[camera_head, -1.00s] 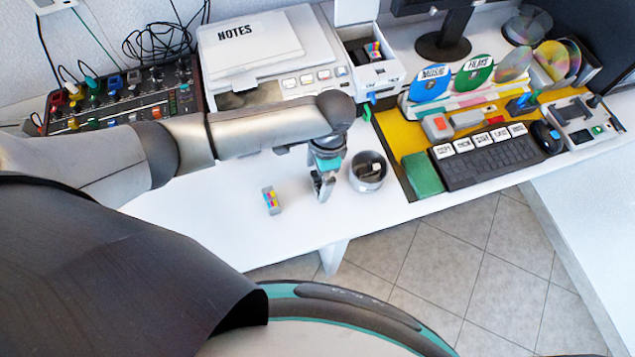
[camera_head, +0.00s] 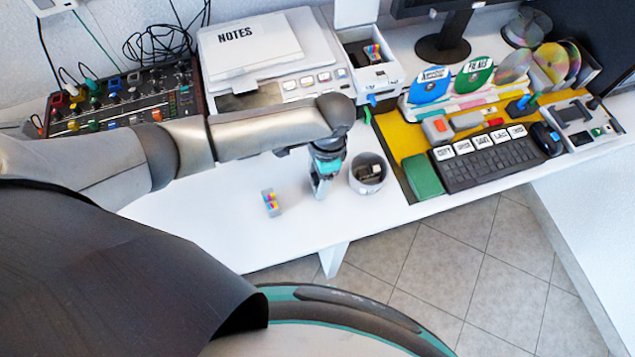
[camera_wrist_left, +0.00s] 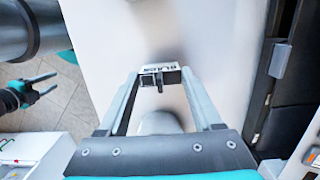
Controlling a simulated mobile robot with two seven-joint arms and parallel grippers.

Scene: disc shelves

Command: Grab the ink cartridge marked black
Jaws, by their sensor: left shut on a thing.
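The cartridge marked black (camera_wrist_left: 158,74) is a small dark block with a white label strip, seen in the left wrist view between the fingertips. My left gripper (camera_wrist_left: 157,78) is shut on it, with a finger on each side. In the head view my left gripper (camera_head: 321,190) points down at the white desk, just left of a round metal cup, and hides the cartridge. My right gripper (camera_wrist_left: 38,87) shows at the left of the left wrist view, its two fingers apart with nothing between them, over the tiled floor.
A multicoloured cartridge (camera_head: 271,203) stands on the desk left of my left gripper. The metal cup (camera_head: 367,180) holds small items. A printer (camera_head: 285,85) and a white box with cartridges (camera_head: 378,74) stand behind. The desk's front left is clear.

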